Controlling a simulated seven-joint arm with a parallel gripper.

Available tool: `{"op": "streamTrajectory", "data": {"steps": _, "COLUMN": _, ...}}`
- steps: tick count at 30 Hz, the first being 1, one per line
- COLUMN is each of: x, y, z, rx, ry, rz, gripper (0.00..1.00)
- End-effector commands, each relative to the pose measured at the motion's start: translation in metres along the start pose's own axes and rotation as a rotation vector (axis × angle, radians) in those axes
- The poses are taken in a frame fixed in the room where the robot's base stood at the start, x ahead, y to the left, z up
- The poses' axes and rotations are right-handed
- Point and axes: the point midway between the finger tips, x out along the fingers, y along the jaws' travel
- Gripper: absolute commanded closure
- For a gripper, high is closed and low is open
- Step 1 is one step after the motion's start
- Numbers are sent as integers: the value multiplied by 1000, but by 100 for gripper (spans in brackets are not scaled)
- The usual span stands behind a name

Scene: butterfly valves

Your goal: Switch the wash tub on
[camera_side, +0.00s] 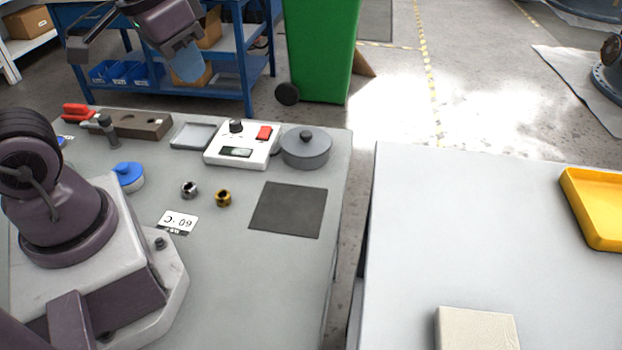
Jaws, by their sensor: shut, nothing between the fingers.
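A white control box (213,157) stands near the back right of the grey workbench. It has a red rocker switch (264,132) at its right, a black knob (236,126) at its back left and a small dark display (236,152) on the front. I cannot read the display or tell the switch's position. A round grey tub (305,152) with a knobbed lid stands right beside the box, seemingly joined to it by a short cable. My gripper (188,72) is in the air at the top of the view, up and left of the box in the picture, shut and empty.
The bench (225,265) also holds a grey tray (193,135), a brown block (150,122), a blue-lidded jar (129,176), two small metal rings, a "60 °C" card (177,222) and a dark mat (288,210). A second table (470,230) is at the right, across a gap.

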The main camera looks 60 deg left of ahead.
Motion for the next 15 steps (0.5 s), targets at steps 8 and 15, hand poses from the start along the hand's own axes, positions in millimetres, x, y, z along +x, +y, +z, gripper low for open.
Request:
{"op": "streamTrajectory", "data": {"steps": 8, "x": -34, "y": 18, "z": 16, "rx": 88, "ry": 179, "rz": 34, "gripper": 100}}
{"op": "streamTrajectory", "data": {"steps": 15, "x": -37, "y": 21, "z": 16, "rx": 102, "ry": 192, "rz": 41, "gripper": 100}}
